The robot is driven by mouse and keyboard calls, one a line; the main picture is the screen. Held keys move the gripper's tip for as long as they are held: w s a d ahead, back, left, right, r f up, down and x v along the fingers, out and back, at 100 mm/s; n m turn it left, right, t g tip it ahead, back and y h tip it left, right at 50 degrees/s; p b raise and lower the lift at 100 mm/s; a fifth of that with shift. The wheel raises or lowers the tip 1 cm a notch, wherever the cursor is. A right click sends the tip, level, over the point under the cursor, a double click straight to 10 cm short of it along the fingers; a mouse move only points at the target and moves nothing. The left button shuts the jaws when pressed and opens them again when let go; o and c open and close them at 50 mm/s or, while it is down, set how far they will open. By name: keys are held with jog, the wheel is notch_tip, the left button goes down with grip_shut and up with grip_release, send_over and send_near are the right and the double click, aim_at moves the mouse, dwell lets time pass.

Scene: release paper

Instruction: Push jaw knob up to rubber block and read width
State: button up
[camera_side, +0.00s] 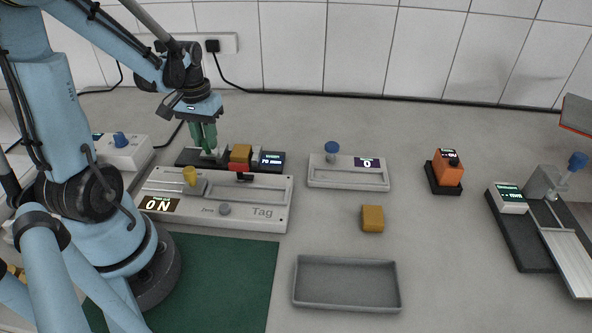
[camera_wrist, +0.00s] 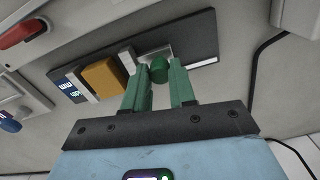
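The dark measuring gauge (camera_side: 186,157) stands behind the long Tag device, with a small lit display (camera_side: 271,160) that seems to read 70 mm. The tan rubber block (camera_side: 240,153) sits on the gauge beside the display; it also shows in the wrist view (camera_wrist: 101,78). The green jaw knob (camera_wrist: 159,70) stands on a pale metal jaw to the block's right in the wrist view. Whether the jaw touches the block is unclear. My gripper (camera_side: 205,149) points down at the gauge. In the wrist view its green fingers (camera_wrist: 162,80) are apart, with the knob between their tips.
The Tag device (camera_side: 263,213) lies just in front, with a yellow knob (camera_side: 190,175) and a red part (camera_side: 239,167). A blue-knobbed device (camera_side: 349,180), a loose tan block (camera_side: 372,218), an orange unit (camera_side: 447,170) and a grey tray (camera_side: 347,303) lie to the right.

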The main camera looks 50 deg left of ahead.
aim_at(224, 150)
grip_shut()
jog(key=shift+w+d, duration=1.5)
jog(key=shift+w, duration=0.05)
jog(key=o, duration=0.8)
grip_release()
jog(key=shift+s+r, duration=0.1)
jog(key=shift+r, duration=0.4)
notch_tip(224, 150, up, 11)
